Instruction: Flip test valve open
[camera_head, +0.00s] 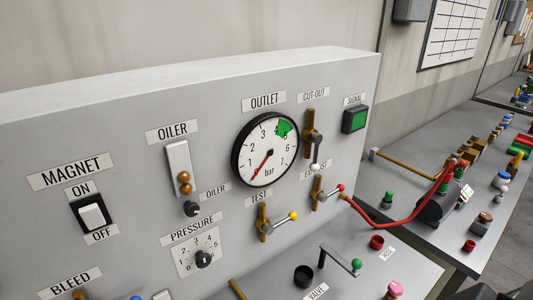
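The test valve (265,224) is a brass fitting on the upright grey panel, under the label TEST (259,196). Its lever points to the right and slightly up, and ends in a yellow ball (294,215). The valve body stands upright, so the lever lies across it. Neither of my grippers shows in this view.
The pressure dial (203,259) is left of the valve. The outlet gauge (265,149) is above, its needle low. A red-knobbed valve (317,195) with a red hose (400,224) is close on the right.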

